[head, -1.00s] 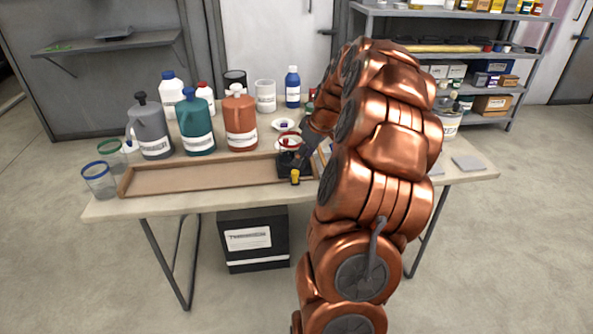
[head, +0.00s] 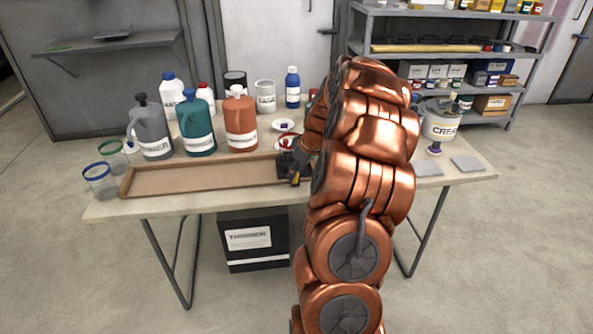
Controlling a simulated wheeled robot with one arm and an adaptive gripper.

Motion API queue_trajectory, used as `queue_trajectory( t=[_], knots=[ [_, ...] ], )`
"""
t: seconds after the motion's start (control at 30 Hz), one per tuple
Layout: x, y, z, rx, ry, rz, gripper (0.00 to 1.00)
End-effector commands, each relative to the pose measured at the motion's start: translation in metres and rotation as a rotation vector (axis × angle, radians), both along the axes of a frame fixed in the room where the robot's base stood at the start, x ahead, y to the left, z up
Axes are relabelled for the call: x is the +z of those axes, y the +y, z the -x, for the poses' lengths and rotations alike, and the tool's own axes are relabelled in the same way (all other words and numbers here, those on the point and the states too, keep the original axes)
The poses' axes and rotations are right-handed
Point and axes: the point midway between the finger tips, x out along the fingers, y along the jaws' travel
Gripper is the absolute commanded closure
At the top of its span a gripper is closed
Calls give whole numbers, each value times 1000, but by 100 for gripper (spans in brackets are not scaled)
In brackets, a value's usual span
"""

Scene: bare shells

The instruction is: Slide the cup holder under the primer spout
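A shallow wooden tray (head: 205,192) lies along the front of the table. A small black holder (head: 284,167), seemingly the cup holder, is at its right end. A red-rimmed cup (head: 287,141) shows just above and behind it; I cannot tell whether it sits inside. Three jugs stand behind the tray: grey (head: 150,130), teal (head: 195,128) and orange-brown (head: 240,118). My gripper (head: 296,174), dark with a yellow part, is low against the holder's right side. My arm partly hides it, and its fingers are unclear.
Two clear cups, blue-rimmed (head: 99,184) and green-rimmed (head: 112,153), stand left of the tray. Bottles and tubs stand behind the jugs. A white bucket (head: 441,124) and grey pads (head: 466,163) are at the right. The tray is clear left of the holder.

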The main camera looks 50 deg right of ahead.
Motion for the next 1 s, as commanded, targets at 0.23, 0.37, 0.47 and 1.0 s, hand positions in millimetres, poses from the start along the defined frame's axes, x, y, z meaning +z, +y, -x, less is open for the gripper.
queue_trajectory(
  t=[0.23, 0.37, 0.47, 1.0],
  knots=[
    [0, 0, 0, 0, 0, 0, 94],
    [0, 0, 0, 0, 0, 0, 100],
    [0, 0, 0, 0, 0, 0, 100],
    [-1, 19, -14, 3, -1, -1, 100]
  ],
)
